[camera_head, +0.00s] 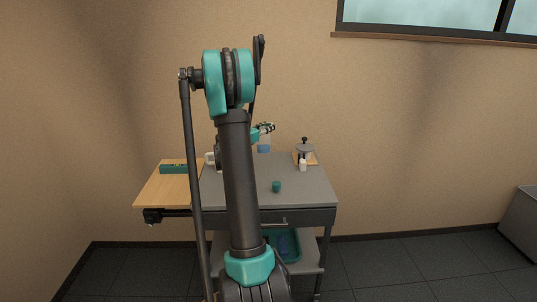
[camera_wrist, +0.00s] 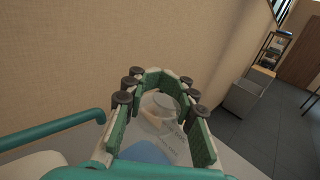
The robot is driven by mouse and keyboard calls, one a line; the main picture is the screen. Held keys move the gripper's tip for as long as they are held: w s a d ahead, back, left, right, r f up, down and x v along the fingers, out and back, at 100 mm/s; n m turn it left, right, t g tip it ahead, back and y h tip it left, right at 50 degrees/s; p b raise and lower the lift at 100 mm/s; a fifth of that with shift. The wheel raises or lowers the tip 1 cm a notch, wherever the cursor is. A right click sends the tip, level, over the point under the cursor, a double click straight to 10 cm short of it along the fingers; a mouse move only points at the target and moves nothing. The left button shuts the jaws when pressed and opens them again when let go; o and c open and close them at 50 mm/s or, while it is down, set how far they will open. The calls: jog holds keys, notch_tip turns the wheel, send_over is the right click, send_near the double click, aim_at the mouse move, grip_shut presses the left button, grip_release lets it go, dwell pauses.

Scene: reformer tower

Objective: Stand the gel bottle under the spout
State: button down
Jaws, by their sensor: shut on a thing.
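My gripper (camera_head: 264,127) is up over the back of the grey table, just right of my arm. It is shut on a clear bottle with blue gel in its lower part (camera_head: 264,145), which hangs below the fingers. In the wrist view my gripper's green-padded fingers (camera_wrist: 158,105) stand on both sides of the clear bottle (camera_wrist: 165,128). The bottle looks upright in the head view; I cannot tell whether its base touches the table. I cannot make out the spout; my arm hides part of the table. A pale object (camera_head: 210,158) shows partly behind my arm.
The grey table (camera_head: 310,188) holds a small teal cup (camera_head: 276,186), a white bottle (camera_head: 303,166) and a lidded pot (camera_head: 305,149) on a board at right. A teal tray (camera_head: 174,169) lies on the wooden side leaf (camera_head: 160,190). A teal bar (camera_wrist: 50,131) crosses the wrist view's lower left.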

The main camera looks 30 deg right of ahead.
notch_tip(320, 180, down, 12)
dwell(0.6)
jog(key=shift+f, duration=0.2)
jog(key=c, duration=1.2)
grip_release()
jog(key=shift+r, duration=0.1)
